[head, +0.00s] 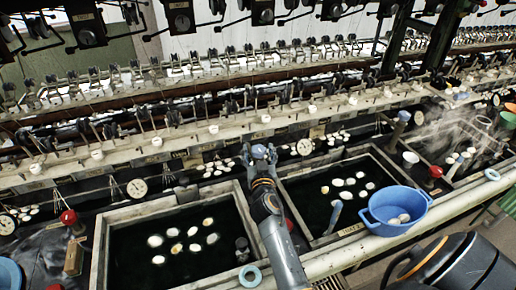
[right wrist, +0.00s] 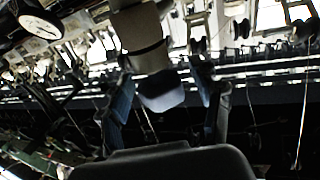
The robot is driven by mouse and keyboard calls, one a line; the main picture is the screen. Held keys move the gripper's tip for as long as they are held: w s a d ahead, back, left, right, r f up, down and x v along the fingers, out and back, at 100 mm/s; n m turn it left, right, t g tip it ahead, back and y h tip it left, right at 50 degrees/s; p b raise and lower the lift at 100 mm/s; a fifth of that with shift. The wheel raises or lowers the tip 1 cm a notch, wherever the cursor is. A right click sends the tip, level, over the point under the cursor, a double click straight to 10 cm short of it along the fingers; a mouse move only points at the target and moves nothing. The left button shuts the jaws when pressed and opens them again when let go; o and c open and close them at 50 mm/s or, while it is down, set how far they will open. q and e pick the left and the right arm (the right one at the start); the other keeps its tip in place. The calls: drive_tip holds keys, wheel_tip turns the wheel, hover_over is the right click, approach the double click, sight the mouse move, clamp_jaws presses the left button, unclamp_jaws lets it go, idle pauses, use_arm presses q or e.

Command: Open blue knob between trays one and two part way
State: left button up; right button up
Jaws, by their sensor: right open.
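The blue knob (head: 259,152) stands on the divider between two dark water trays. The left tray (head: 101,245) and the right tray (head: 376,152) both hold pale cocoons. My right gripper (head: 260,160) is at the knob and hides its lower part and stem. In the right wrist view, the knob's blue end (right wrist: 162,92) shows between the two fingers of the open right gripper (right wrist: 167,105). A gap shows on each side of it, so the fingers look apart from it. My left gripper is not in view.
A blue basin (head: 397,213) with cocoons sits on the right tray's front edge. Round gauges (head: 137,188) and (head: 304,147) stand behind the trays. Red knobs (head: 69,217) and (head: 435,171) flank them. A rail with white buttons (head: 213,129) runs behind the gripper.

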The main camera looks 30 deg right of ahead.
drive_tip(key=shift+s+a+r, duration=0.1)
drive_tip(key=shift+s, duration=0.1)
drive_tip(key=shift+c, duration=0.8)
drive_tip(key=c, duration=1)
drive_tip(key=shift+r+y+p, duration=0.2)
drive_tip(key=shift+y+p, duration=0.1)
drive_tip(key=shift+p, duration=0.4)
drive_tip(key=n+t+y+p, duration=0.1)
drive_tip(key=n+y+p, duration=0.2)
drive_tip(key=p, duration=0.1)
drive_tip(key=shift+r+t+y, duration=0.15)
drive_tip(key=shift+t+y, duration=0.25)
drive_tip(key=shift+n+y+p, duration=0.4)
drive_tip(key=shift+y+p, duration=0.05)
drive_tip(key=shift+y, duration=0.15)
drive_tip(key=shift+n+y+p, duration=0.45)
drive_tip(key=shift+n+y, duration=0.35)
drive_tip(key=shift+y, duration=0.3)
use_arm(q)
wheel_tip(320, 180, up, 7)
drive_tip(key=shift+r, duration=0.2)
use_arm(e)
drive_tip(key=shift+f+n+y, duration=0.15)
drive_tip(key=shift+n+y, duration=0.4)
drive_tip(key=shift+y, duration=0.4)
drive_tip(key=shift+f+n+y, duration=0.1)
drive_tip(key=shift+n+y, duration=0.45)
drive_tip(key=shift+y, duration=0.4)
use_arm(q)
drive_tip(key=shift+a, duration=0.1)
